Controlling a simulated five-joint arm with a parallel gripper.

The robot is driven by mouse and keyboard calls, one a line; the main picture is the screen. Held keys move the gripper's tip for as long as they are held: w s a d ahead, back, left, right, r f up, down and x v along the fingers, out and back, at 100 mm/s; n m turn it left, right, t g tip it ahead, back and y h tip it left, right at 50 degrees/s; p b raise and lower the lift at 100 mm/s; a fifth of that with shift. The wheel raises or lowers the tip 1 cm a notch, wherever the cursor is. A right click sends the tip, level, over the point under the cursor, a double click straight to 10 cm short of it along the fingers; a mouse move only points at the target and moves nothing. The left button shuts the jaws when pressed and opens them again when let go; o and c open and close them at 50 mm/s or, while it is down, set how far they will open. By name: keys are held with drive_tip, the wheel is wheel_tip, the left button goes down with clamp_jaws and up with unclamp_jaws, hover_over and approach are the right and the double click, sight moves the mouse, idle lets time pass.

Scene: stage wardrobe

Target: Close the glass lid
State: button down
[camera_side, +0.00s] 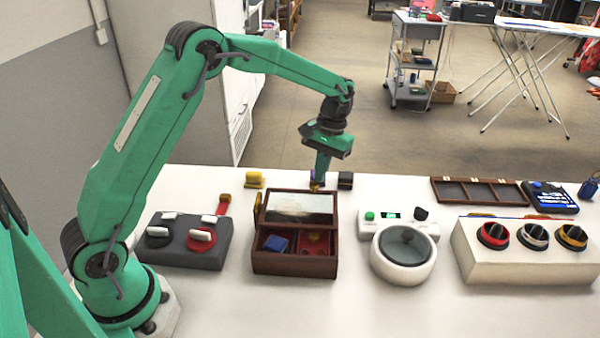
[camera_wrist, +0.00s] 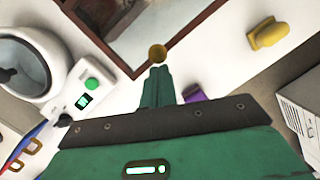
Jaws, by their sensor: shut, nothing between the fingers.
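A dark wooden box (camera_side: 295,264) stands on the white table in the side view. Its wood-framed glass lid (camera_side: 300,207) is tilted up at the back, leaving the front compartments uncovered. The lid's frame and pane also show at the top of the wrist view (camera_wrist: 112,22). A small round brass knob (camera_wrist: 157,53) sits at the frame's edge. My gripper (camera_side: 316,183) points down behind the raised lid. In the wrist view my gripper (camera_wrist: 158,70) is shut and empty, its tips right by the knob; whether they touch it I cannot tell.
A blue block (camera_side: 276,243) and a red piece (camera_side: 312,242) lie inside the box. A grey switch unit (camera_side: 185,255) stands left, a white pot with a round lid (camera_side: 403,275) right. Yellow (camera_side: 254,179) and dark (camera_side: 345,180) blocks lie behind the box.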

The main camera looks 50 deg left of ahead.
sight(317, 197)
drive_tip(key=shift+s+d, duration=1.25)
drive_tip(key=shift+s, duration=0.05)
drive_tip(key=shift+w+a, duration=0.1)
drive_tip(key=shift+w, duration=0.1)
drive_tip(key=shift+w+a+r, duration=0.15)
drive_tip(key=shift+w+a, duration=0.05)
drive_tip(key=shift+w, duration=0.4)
drive_tip(key=shift+w+a+r, duration=0.1)
drive_tip(key=shift+w+a, duration=0.05)
drive_tip(key=shift+w, duration=0.45)
drive_tip(key=shift+w+a+r, duration=0.15)
drive_tip(key=shift+w+a, duration=0.05)
drive_tip(key=shift+w, duration=0.4)
drive_tip(key=c, duration=2.1)
unclamp_jaws()
drive_tip(key=v, duration=1)
drive_tip(key=shift+s+a, duration=0.15)
drive_tip(key=shift+a, duration=0.15)
drive_tip(key=o, duration=0.7)
drive_tip(key=shift+s+d+f+m, duration=0.2)
drive_tip(key=shift+s+f+m, duration=0.1)
drive_tip(key=shift+o, duration=0.7)
drive_tip(key=s+f+m, duration=0.1)
drive_tip(key=s+d+f+m+g, duration=0.2)
drive_tip(key=s, duration=0.1)
drive_tip(key=shift+f, duration=0.2)
